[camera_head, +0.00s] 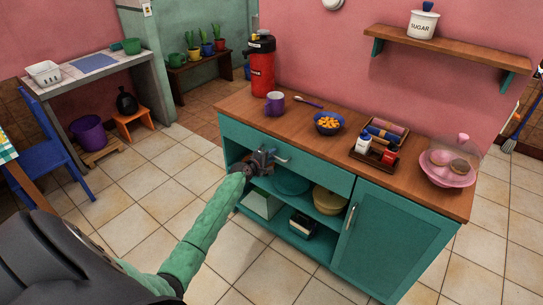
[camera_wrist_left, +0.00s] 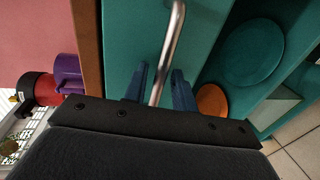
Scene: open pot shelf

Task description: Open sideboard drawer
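The teal sideboard (camera_head: 395,238) with a wooden top stands at centre right. Its wide drawer front (camera_head: 315,168) sits below the top and looks closed. A metal bar handle (camera_head: 282,158) is on the drawer and also shows in the left wrist view (camera_wrist_left: 172,40). My left gripper (camera_head: 268,160) is at the handle. In the wrist view its two blue fingers (camera_wrist_left: 160,80) stand either side of the bar with a gap visible, so it looks open around the handle. My right gripper is not in view.
Below the drawer is an open shelf with a yellow bowl (camera_head: 328,200) and other dishes. A closed cabinet door with a vertical handle (camera_head: 351,217) is to the right. On top stand a red dispenser (camera_head: 261,68), purple mug (camera_head: 274,104) and snack bowl (camera_head: 328,124). Tiled floor in front is clear.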

